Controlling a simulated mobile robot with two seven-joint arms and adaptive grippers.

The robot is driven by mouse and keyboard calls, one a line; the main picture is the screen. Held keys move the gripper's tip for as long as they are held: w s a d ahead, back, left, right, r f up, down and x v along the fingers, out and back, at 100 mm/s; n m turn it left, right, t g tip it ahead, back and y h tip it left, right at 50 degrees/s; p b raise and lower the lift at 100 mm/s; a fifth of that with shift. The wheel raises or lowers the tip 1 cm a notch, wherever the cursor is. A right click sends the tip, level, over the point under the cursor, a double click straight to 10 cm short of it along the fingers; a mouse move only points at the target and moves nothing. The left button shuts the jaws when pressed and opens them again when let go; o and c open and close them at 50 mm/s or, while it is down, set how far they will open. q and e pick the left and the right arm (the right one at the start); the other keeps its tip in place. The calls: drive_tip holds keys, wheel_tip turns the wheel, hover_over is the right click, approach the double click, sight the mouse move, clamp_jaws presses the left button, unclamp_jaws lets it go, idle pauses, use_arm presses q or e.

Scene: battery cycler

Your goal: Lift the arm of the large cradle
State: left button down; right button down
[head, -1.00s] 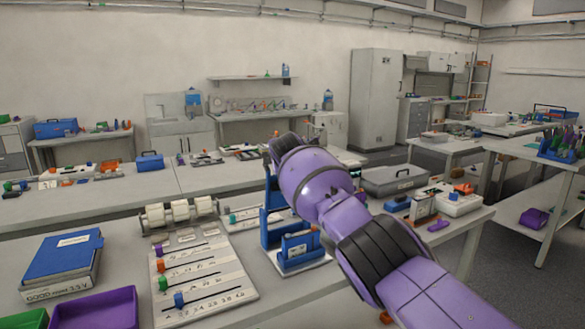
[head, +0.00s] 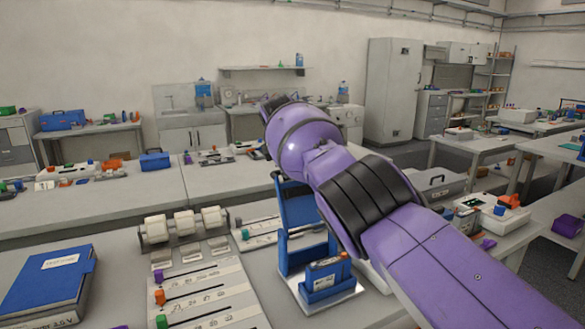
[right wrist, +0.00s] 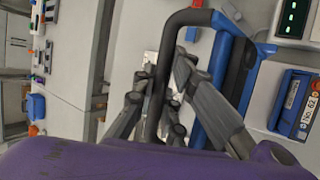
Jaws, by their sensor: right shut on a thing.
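The cradle has a tall blue upright part (head: 298,212) on a pale base plate; it stands on the near bench in the head view. Its blue frame also shows in the right wrist view (right wrist: 205,133), with a dark bent bar (right wrist: 161,70) beside it, which looks like the cradle's arm. My right gripper (right wrist: 168,85) has its fingers on both sides of this bar and is shut on it. My left gripper is not in view.
A smaller blue holder with a labelled battery (head: 326,275) stands just in front of the upright. A slider board (head: 205,295), a rack of white rollers (head: 184,225) and a blue binder (head: 48,285) lie to the left. A grey bin (head: 437,187) is at the right.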

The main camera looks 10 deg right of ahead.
drive_tip(key=shift+w+r, duration=0.15)
drive_tip(key=shift+r, duration=0.1)
drive_tip(key=c, duration=2)
unclamp_jaws()
drive_tip(key=shift+c, duration=0.2)
drive_tip(key=shift+w+f, duration=0.1)
drive_tip(key=shift+f, duration=0.15)
drive_tip(key=v, duration=1.2)
drive_tip(key=shift+f, duration=0.1)
